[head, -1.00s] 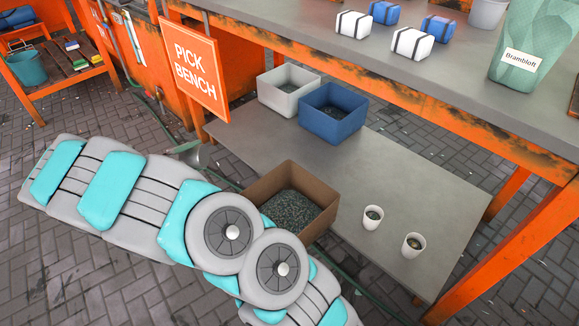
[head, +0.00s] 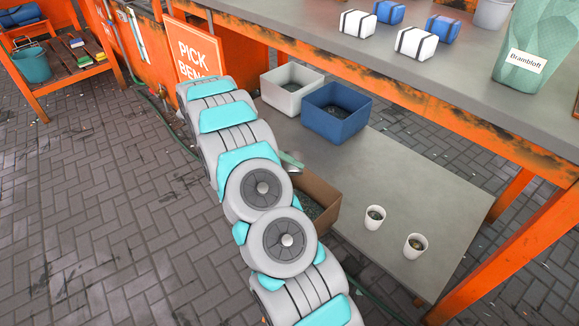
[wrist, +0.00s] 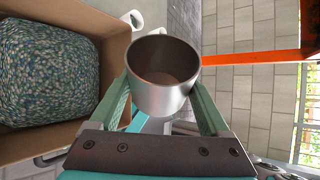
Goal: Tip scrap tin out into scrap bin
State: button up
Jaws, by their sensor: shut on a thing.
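The scrap tin (wrist: 160,98) is a small silvery metal cup. In the wrist view my gripper (wrist: 164,112) is shut on it, with a green finger on each side. Its open mouth faces the camera and its inside looks brownish; I cannot tell whether anything is in it. In the head view the gripper (head: 291,160) shows only as a bit of green beside the brown box, mostly behind my arm. The brown open box (head: 330,211) holds speckled granules and is partly hidden by my arm. It is left of the tin in the wrist view (wrist: 117,50). No bin label is readable.
A grey bin (head: 284,100) and a blue bin (head: 330,127) stand at the back of the low shelf. Two white cups (head: 374,217) (head: 415,245) stand at its right front. The orange-framed bench top (head: 470,85) overhangs the shelf. The shelf's middle is clear.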

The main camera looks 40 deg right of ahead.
aim_at(289, 166)
jog(key=shift+s+a+r+m+t+h, duration=0.1)
jog(key=shift+s+r+m+t+h, duration=0.1)
jog(key=shift+r+m+t+h, duration=0.4)
jog(key=shift+f+b, duration=0.1)
jog(key=shift+b, duration=0.7)
jog(key=shift+s+a+r+m+t+b, duration=0.1)
jog(key=shift+r+m+t+b, duration=0.25)
jog(key=shift+b, duration=0.8)
jog(key=r+m+t+h+b, duration=0.1)
jog(key=b, duration=0.5)
jog(key=r+m+h+b, duration=0.1)
jog(key=b, duration=0.5)
jog(key=shift+s+a+t, duration=0.2)
jog(key=shift+t, duration=0.15)
jog(key=shift+s+a+r+m+t+h+b, duration=0.2)
jog(key=shift+r+m+t+h+b, duration=0.3)
jog(key=shift+r+m+b, duration=0.35)
jog(key=shift+s+a+r+m+t+h+b, duration=0.25)
jog(key=shift+r+m+h+b, duration=0.35)
jog(key=shift+b, duration=0.4)
jog(key=shift+w, duration=0.15)
